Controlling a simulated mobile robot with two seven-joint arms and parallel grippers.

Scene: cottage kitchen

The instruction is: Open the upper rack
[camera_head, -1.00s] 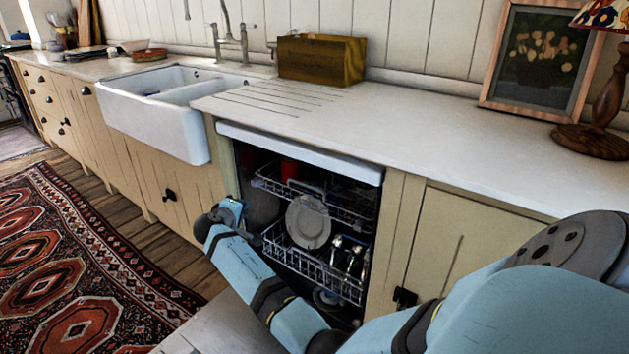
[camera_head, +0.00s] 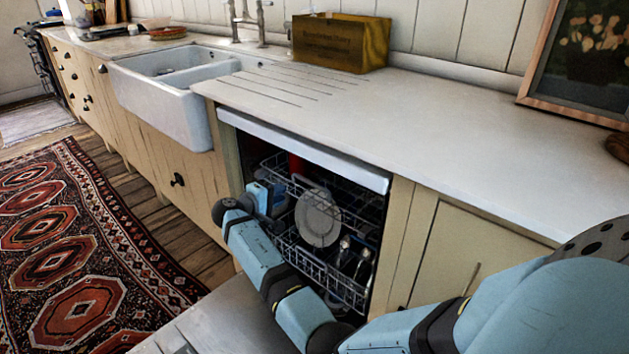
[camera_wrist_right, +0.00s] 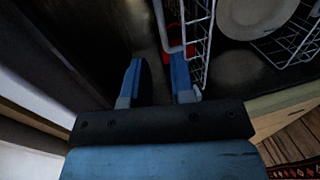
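The dishwasher's upper rack (camera_head: 352,218) is a wire basket inside the open dishwasher, below the white top edge (camera_head: 305,150). My right gripper (camera_head: 284,189) is at the left part of its front. In the right wrist view my right gripper (camera_wrist_right: 157,78) is open, with two blue fingers apart. White rack wire (camera_wrist_right: 163,28) lies just beyond and between the fingertips. I cannot tell whether they touch it. A white plate (camera_head: 318,217) stands in the lower rack (camera_head: 320,268). My left gripper is not in view.
A red item (camera_head: 295,163) is inside the dishwasher. Cutlery (camera_head: 363,262) is at the lower rack's right. The lowered door (camera_head: 215,315) lies in front. The countertop (camera_head: 400,125) above is mostly clear, with a wooden box (camera_head: 340,42) at its back.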

